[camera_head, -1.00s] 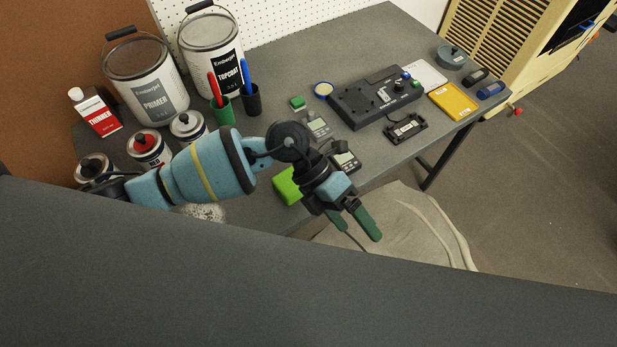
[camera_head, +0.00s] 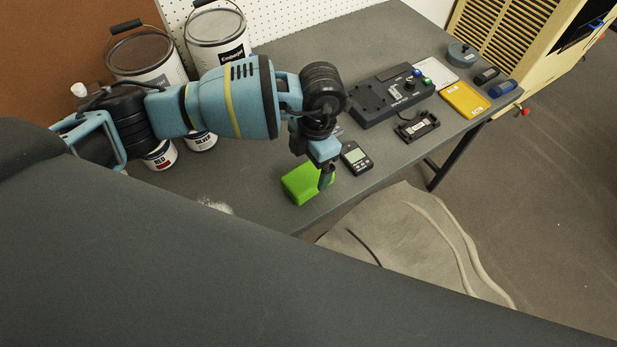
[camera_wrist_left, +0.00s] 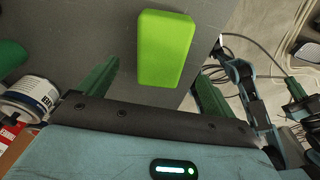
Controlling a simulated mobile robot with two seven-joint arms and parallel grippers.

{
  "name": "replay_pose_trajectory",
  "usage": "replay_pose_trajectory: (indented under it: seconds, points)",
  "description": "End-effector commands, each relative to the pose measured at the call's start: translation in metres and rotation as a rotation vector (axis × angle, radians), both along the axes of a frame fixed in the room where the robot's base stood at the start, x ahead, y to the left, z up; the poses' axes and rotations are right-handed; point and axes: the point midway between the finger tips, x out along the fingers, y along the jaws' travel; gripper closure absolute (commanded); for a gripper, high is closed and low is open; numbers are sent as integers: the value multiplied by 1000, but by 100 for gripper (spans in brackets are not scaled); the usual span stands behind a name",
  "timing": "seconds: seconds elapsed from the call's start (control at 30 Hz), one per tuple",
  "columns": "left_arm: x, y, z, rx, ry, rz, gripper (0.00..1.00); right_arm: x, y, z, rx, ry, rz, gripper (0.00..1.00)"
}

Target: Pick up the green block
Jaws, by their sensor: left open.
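The bright green block (camera_head: 301,185) lies on the grey table near its front edge, partly covered by my left gripper in the head view. My left gripper (camera_head: 326,182) points down over the block's right end. In the left wrist view the block (camera_wrist_left: 165,48) shows ahead of and between the two green fingers of the gripper (camera_wrist_left: 155,88). The fingers are spread apart, with nothing between their tips that I can see them touch. My right gripper is not seen in the head view.
A dark meter (camera_head: 356,158) lies just right of the block. Behind it are a black device (camera_head: 390,95), a black cradle (camera_head: 416,127) and a yellow box (camera_head: 464,98). Paint cans (camera_head: 217,38) stand at the back left. The table front left of the block is mostly clear.

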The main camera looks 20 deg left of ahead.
Motion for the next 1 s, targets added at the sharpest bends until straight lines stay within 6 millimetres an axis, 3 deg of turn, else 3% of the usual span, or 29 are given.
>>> replay_pose_trajectory:
  seconds: [0.27,0.63,0.87,1.0]
  points:
    - [-1,0,-9,-2,1,-2,9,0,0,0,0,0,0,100]
    - [-3,1,-54,-1,2,-1,9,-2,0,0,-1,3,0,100]
    - [-3,1,-56,-2,-1,-1,9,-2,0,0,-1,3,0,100]
    - [-3,1,-56,-2,-1,-1,25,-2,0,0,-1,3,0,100]
